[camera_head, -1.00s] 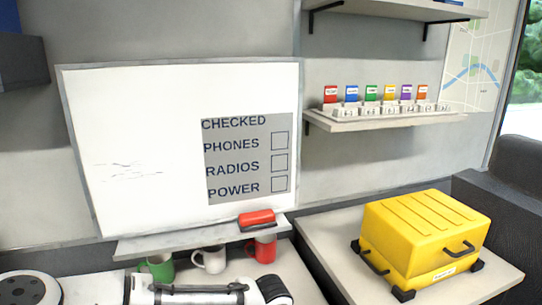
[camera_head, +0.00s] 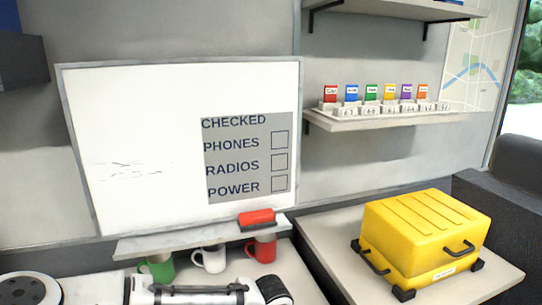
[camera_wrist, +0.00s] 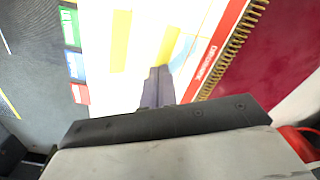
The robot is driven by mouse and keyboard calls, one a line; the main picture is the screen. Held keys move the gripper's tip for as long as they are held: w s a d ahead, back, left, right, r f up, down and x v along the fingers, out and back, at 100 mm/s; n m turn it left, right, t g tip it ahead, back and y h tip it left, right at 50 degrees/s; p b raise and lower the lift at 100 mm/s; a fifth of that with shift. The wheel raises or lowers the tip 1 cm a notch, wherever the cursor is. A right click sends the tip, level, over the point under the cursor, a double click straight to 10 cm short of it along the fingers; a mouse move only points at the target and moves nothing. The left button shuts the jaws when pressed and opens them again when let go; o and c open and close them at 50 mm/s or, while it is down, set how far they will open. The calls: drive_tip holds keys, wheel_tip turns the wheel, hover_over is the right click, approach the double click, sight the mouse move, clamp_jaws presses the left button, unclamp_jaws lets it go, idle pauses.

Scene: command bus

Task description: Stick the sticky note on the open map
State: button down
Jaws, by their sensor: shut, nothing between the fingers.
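My gripper (camera_wrist: 157,85) is shut with nothing between its fingers. In the wrist view its dark fingertips are over or against a pale sheet with yellow patches (camera_wrist: 120,40) and a blue-grey patch. I cannot tell whether a yellow patch is the sticky note or print on the sheet. A spiral-bound edge with a red border (camera_wrist: 215,50) runs along the sheet's right side; I cannot tell if this is the open map. In the head view a map (camera_head: 474,65) hangs on the back wall at the right. No sticky note is clear there, and my gripper is out of that view.
Coloured tabs (camera_wrist: 75,65) line the left of the wrist view, and a red surface (camera_wrist: 285,45) lies right. The head view has a whiteboard (camera_head: 150,150), a red eraser (camera_head: 257,217), mugs (camera_head: 209,259), a shelf (camera_head: 390,121) with coloured cards, and a yellow case (camera_head: 425,230).

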drive_tip(key=shift+f+b, duration=0.45)
drive_tip(key=shift+f, duration=0.25)
drive_tip(key=shift+r, duration=0.1)
idle(0.5)
drive_tip(key=shift+r+p, duration=2.5)
drive_tip(key=shift+p, duration=0.05)
drive_tip(key=shift+f, duration=0.1)
